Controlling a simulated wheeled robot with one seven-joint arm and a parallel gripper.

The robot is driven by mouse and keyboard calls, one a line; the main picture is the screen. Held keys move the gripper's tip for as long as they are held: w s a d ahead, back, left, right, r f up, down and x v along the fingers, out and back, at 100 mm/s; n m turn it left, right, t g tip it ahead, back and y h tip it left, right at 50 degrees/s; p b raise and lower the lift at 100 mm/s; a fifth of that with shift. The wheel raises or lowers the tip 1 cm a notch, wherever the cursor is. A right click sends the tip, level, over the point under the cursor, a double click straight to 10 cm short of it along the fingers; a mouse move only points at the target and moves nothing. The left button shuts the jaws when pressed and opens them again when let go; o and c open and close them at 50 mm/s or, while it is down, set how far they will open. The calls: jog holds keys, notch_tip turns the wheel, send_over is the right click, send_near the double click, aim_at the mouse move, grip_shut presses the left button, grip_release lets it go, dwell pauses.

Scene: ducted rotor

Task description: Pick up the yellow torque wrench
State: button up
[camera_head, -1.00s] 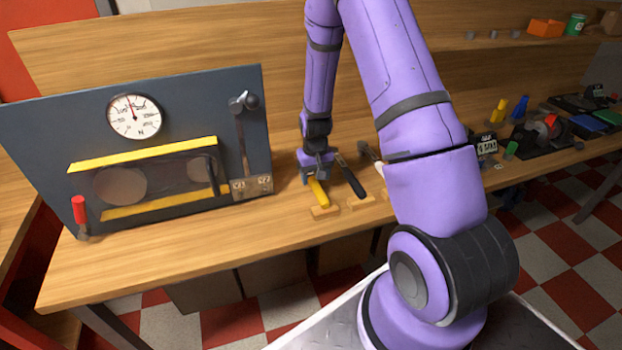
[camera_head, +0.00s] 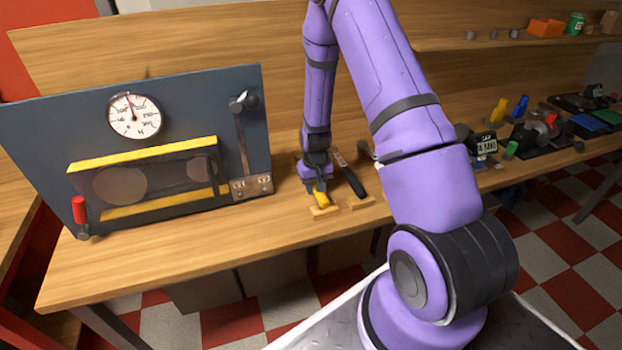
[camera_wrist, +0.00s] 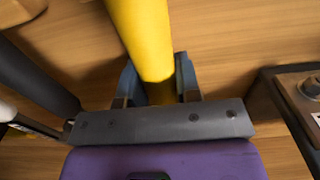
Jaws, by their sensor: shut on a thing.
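The yellow torque wrench (camera_head: 322,198) lies near the front of the wooden bench, with its near end at a small wooden block (camera_head: 324,212). My gripper (camera_head: 317,187) is low over the bench and shut on the wrench. In the wrist view the wrench's yellow handle (camera_wrist: 142,35) runs between the two blue-grey fingers (camera_wrist: 158,82), one on each side of it. The gripper hides the far part of the wrench in the head view. I cannot tell whether the wrench is clear of its block.
A black-handled tool (camera_head: 353,179) lies close on the right; its dark handle (camera_wrist: 35,78) shows in the wrist view. A dark panel (camera_head: 60,140) with a gauge (camera_head: 134,115) and lever stands on the left. Several items crowd the bench's right end. The front left bench strip is clear.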

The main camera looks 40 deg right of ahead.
jog(key=shift+r, duration=0.15)
jog(key=shift+r, duration=0.45)
jog(key=r, duration=0.2)
jog(key=shift+s+a+r, duration=0.2)
jog(key=shift+s+r, duration=0.1)
jog(key=s+a, duration=0.2)
jog(key=s, duration=0.2)
jog(key=s+a, duration=0.3)
jog(key=s, duration=0.1)
jog(key=s+a+r, duration=0.1)
jog(key=s+a, duration=0.2)
jog(key=s, duration=0.2)
jog(key=shift+r, duration=0.1)
